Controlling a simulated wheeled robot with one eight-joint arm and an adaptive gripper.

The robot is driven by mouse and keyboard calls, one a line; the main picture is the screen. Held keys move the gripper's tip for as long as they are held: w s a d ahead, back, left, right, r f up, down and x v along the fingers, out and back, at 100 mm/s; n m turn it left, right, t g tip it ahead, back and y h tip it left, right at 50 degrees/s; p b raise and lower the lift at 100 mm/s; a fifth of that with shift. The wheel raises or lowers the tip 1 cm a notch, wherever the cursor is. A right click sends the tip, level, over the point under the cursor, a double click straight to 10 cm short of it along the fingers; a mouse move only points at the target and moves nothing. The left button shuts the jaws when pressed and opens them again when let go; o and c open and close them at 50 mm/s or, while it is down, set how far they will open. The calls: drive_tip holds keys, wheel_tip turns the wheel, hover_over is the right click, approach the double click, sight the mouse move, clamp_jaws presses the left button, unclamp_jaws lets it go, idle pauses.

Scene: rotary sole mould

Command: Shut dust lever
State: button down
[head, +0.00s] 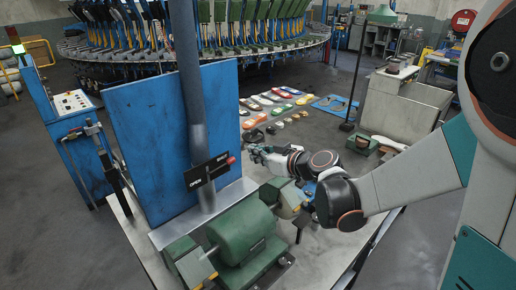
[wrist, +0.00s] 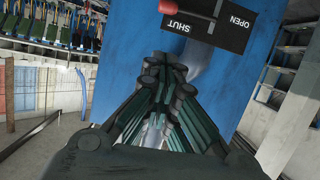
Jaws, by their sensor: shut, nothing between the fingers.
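The dust lever has a red knob (head: 231,160) and a black plate (head: 208,173) marked OPEN and SHUT, on the grey duct pipe (head: 196,135). The knob is at the SHUT end of the plate. In the wrist view the plate (wrist: 240,38) appears upside down, and the red knob (wrist: 173,7) is beside the SHUT label. My gripper (head: 252,152) is just right of the knob in the head view, apart from it in the picture. My gripper (wrist: 165,60) is shut and empty, its tips pointing toward the blue panel below the plate.
A blue panel (head: 145,130) stands behind the pipe. A green grinder motor (head: 243,232) sits on the bench below my arm. Shoe soles (head: 270,105) lie on the floor beyond, and a round mould carousel (head: 190,48) stands at the back. A blue control box (head: 75,110) is at left.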

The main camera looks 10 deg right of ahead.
sight(221, 166)
drive_tip(key=shift+s+d+f+b+x, duration=0.15)
drive_tip(key=shift+f+x, duration=0.3)
drive_tip(key=shift+x, duration=1.65)
drive_tip(key=shift+s+d+f+b+x, duration=0.1)
drive_tip(key=shift+f+x, duration=0.35)
drive_tip(key=shift+x, duration=1.7)
drive_tip(key=shift+s+d+f+b+x, duration=0.15)
drive_tip(key=shift+f+x, duration=0.3)
drive_tip(key=shift+x, duration=1.65)
drive_tip(key=shift+a, duration=0.1)
drive_tip(key=shift+f, duration=0.1)
drive_tip(key=shift+w+f+m+b, duration=0.25)
drive_tip(key=shift+f+m+b, duration=0.15)
drive_tip(key=shift+f+b, duration=0.4)
drive_tip(key=shift+r, duration=0.25)
